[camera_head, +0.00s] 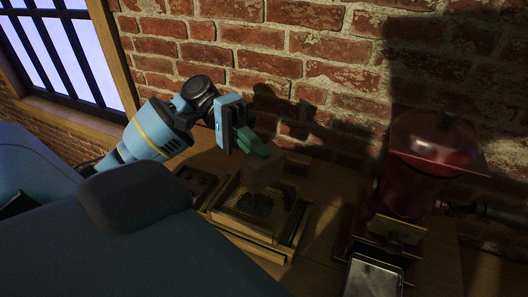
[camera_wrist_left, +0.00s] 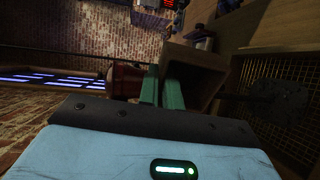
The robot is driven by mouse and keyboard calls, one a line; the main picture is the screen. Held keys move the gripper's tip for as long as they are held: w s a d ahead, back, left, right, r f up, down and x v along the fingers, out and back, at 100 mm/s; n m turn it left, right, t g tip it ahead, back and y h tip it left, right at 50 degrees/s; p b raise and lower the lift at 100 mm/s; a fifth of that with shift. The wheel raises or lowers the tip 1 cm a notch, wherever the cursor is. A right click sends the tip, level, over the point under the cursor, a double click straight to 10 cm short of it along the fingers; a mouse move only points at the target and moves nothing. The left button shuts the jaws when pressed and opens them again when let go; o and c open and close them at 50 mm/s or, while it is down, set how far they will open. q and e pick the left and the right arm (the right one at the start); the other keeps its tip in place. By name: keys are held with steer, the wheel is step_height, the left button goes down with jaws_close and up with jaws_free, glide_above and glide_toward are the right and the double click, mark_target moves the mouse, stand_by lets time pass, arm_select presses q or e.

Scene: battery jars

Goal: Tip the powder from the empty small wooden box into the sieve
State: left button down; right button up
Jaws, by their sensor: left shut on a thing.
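My left gripper (camera_head: 258,150) is shut on the small wooden box (camera_head: 264,172) and holds it above the sieve (camera_head: 288,222). In the left wrist view, the green fingers (camera_wrist_left: 161,92) grip one wall of the box (camera_wrist_left: 205,68), which looks tilted with its opening showing. The inside of the box is dark, so I cannot tell whether powder is left in it. Dark powder (camera_head: 255,206) lies in a patch on the mesh of the wooden-framed sieve. The powder (camera_wrist_left: 280,98) also shows in the left wrist view. My right gripper is not in view.
A dark red machine with a hopper (camera_head: 425,150) stands to the right, with a metal tray (camera_head: 372,279) at its front. A dark wooden holder (camera_head: 197,184) sits left of the sieve. The brick wall (camera_head: 310,70) is close behind. Some bare table shows between sieve and machine.

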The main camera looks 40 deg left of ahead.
arm_select(q)
steer(key=a+h, duration=0.2)
steer(key=h, duration=0.1)
steer(key=shift+w+f+g+h, duration=0.15)
steer(key=shift+w+g+h, duration=0.05)
steer(key=shift+g+h, duration=0.1)
stand_by(0.3)
